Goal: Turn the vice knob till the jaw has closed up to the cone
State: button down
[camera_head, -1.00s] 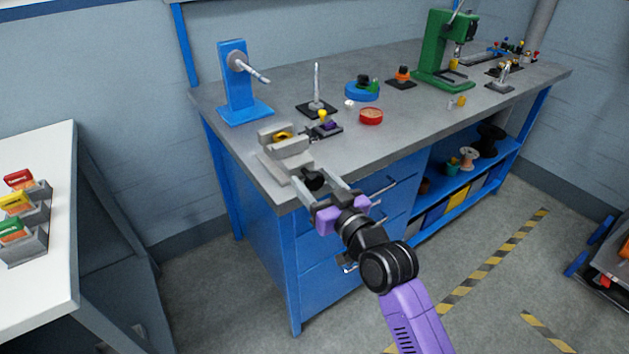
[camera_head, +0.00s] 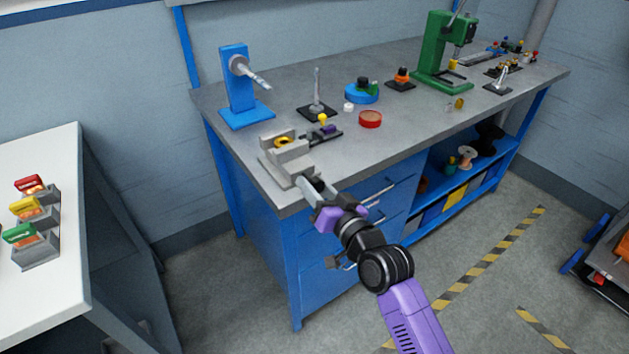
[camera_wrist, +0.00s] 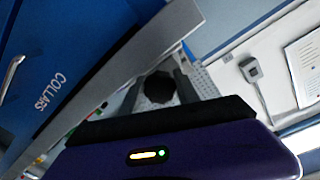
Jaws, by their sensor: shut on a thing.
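The grey vice (camera_head: 272,165) stands at the near left corner of the workbench. A yellow piece with a dark centre, apparently the cone (camera_head: 283,142), sits between its jaws. The near jaw (camera_head: 293,153) is close to it; I cannot tell whether they touch. My gripper (camera_head: 312,186) is at the front of the vice, shut on the knob. The knob is mostly hidden behind a finger in the head view. In the wrist view the dark knob (camera_wrist: 159,87) shows between the two fingers (camera_wrist: 158,93).
A blue stand (camera_head: 238,90) with a metal rod is behind the vice. A small black fixture with a yellow-topped part (camera_head: 323,119) lies close to its right. A red dish (camera_head: 370,119) is farther right.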

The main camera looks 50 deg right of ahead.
jog(key=c, duration=0.9)
grip_release()
jog(key=shift+f, duration=0.1)
